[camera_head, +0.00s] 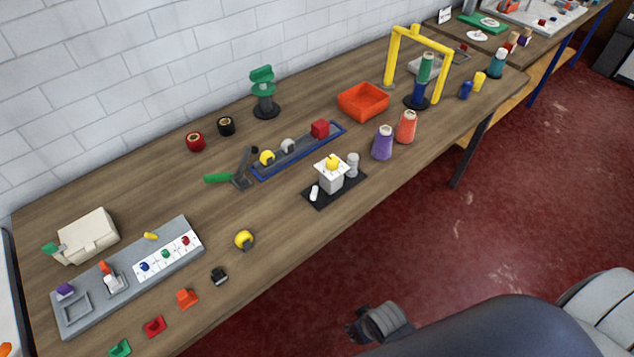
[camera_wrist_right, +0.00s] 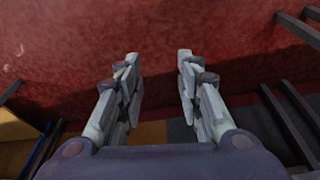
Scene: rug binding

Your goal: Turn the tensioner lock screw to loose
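The tensioner lock screw cannot be made out with certainty. Yellow knobs that might be it are on a white block (camera_head: 330,182) with a black base, where the yellow knob (camera_head: 333,163) sits on top, and on the blue-edged rail (camera_head: 300,155), where another yellow knob (camera_head: 266,158) sits at the near left end. My right gripper (camera_head: 358,326) is off the front of the table, over the red floor, far from both. In the right wrist view its two fingers (camera_wrist_right: 158,58) stand apart with nothing between them. My left gripper is not in view.
The wooden table (camera_head: 215,225) runs along a white brick wall. A lever with a green handle (camera_head: 218,178) is beside the rail. A yellow arch (camera_head: 440,78), an orange tray (camera_head: 363,100) and thread cones (camera_head: 383,143) stand to the right. A grey panel (camera_head: 100,318) lies left.

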